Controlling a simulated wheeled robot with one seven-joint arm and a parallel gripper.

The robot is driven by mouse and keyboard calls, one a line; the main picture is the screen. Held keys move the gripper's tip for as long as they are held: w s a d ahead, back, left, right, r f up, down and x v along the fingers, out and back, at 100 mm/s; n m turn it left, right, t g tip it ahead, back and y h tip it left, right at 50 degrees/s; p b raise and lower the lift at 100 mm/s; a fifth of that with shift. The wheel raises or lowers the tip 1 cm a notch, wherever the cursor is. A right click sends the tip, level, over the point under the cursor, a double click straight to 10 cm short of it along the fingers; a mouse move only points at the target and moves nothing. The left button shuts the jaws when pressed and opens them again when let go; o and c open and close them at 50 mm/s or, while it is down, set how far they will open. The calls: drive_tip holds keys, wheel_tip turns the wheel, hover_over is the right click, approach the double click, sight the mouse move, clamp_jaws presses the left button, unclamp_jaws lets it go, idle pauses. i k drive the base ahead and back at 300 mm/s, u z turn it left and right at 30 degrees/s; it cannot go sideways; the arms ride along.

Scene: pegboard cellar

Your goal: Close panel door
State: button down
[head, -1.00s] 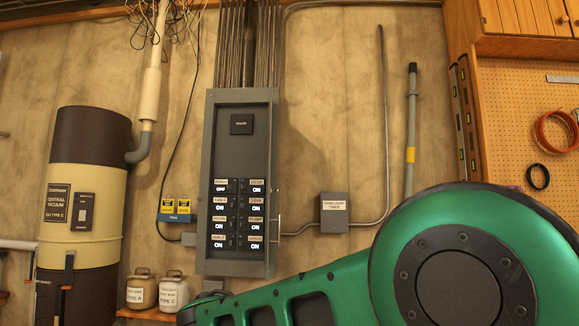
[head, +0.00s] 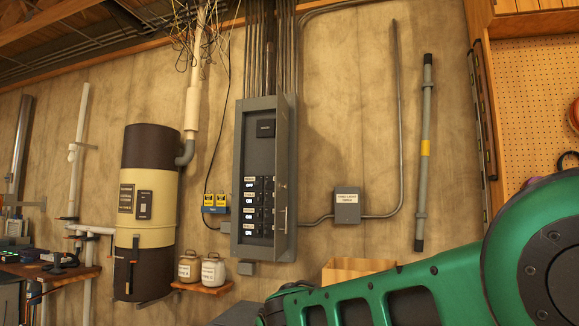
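The grey electrical panel (head: 240,180) is mounted on the wall, left of centre in the head view. Its door (head: 284,170) is on the right side, standing open and seen at a steep angle, with a metal handle (head: 284,220) on its face. The switches (head: 258,205) inside show past the door, and the door covers part of the right column. My green arm crosses the lower right, well in front of the wall. My gripper is not visible, so its hold and its distance from the door cannot be told.
A vacuum canister (head: 150,210) and a small shelf (head: 205,288) with two jugs are left of the panel. A grey timer box (head: 347,207) is on the wall to the right. A wooden box (head: 357,268) shows behind my arm. A workbench (head: 50,272) is far left.

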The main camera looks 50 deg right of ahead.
sight(281, 221)
drive_tip(key=z, duration=1.35)
drive_tip(key=k, duration=0.65)
drive_tip(key=u, duration=0.4)
drive_tip(key=i, duration=1.9)
drive_tip(key=z, duration=0.3)
